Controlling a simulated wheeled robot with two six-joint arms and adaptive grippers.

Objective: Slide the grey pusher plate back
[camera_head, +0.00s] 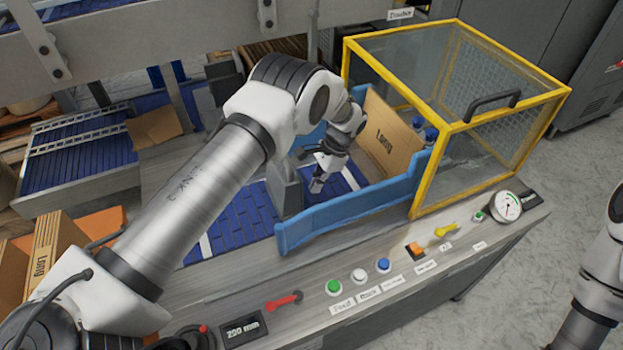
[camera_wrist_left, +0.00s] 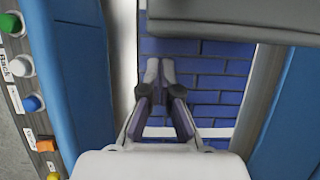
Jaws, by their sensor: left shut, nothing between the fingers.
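The grey pusher plate (camera_head: 284,190) stands upright across the blue belt in the head view, between the blue side rails. Its grey top also fills the upper right of the left wrist view (camera_wrist_left: 235,22). My left gripper (camera_head: 317,186) is shut and empty. It points down over the belt, just to the right of the plate, on the side toward the carton. In the left wrist view its closed fingertips (camera_wrist_left: 160,70) are near the plate's edge; I cannot tell whether they touch it. My right gripper is not in view; only part of my right arm shows.
A carton marked "Long" (camera_head: 388,138) stands on the belt inside the yellow-framed clear guard (camera_head: 440,150). A blue rail (camera_head: 350,215) borders the belt in front. The control panel has several buttons, a red lever (camera_head: 284,301) and a gauge (camera_head: 505,207).

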